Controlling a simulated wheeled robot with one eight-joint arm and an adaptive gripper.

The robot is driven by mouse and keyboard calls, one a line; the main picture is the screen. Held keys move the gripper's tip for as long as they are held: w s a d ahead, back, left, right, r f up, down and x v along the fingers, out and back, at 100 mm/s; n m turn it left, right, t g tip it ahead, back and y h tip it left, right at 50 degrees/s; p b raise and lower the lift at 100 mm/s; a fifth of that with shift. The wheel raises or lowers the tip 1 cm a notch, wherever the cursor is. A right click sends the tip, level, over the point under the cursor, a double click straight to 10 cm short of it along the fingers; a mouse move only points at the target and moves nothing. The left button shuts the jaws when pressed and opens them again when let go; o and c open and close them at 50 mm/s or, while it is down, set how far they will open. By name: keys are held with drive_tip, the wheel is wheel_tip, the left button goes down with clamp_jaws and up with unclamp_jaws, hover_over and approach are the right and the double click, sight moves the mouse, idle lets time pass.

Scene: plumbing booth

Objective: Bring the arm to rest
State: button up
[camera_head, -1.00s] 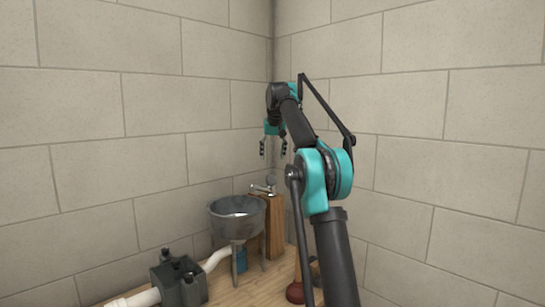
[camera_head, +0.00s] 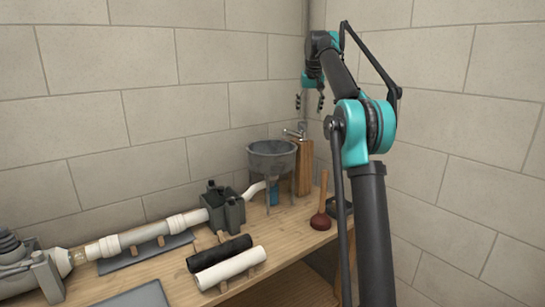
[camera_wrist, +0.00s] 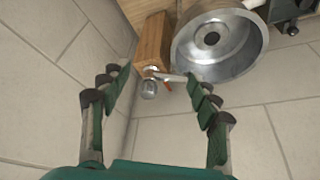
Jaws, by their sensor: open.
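My gripper (camera_head: 310,102) hangs from the raised arm near the wall corner, above and behind the bench's basin end. In the wrist view my gripper (camera_wrist: 160,105) is open, its two fingers wide apart with nothing held between them. The tap (camera_wrist: 152,86) shows between and beyond the fingertips, apart from them. The metal basin (camera_head: 272,158) stands on legs below my gripper, and it also shows in the wrist view (camera_wrist: 232,62). My arm is bent at the elbow, with the forearm reaching back and left.
The wooden bench (camera_head: 165,275) carries a plunger (camera_head: 320,222), a wooden post (camera_head: 304,168), a dark grey trap box (camera_head: 225,212), a white pipe run (camera_head: 150,233), a black roll (camera_head: 219,254) and a white roll (camera_head: 230,268). Walls stand close behind and right. Air above the bench is clear.

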drive_tip(key=s+d+f, duration=0.2)
drive_tip(key=s+f, duration=1.9)
drive_tip(key=s, duration=0.4)
drive_tip(key=s+d+f, duration=0.2)
drive_tip(key=s+f, duration=2)
drive_tip(key=s, duration=0.4)
drive_tip(key=shift+s, duration=0.1)
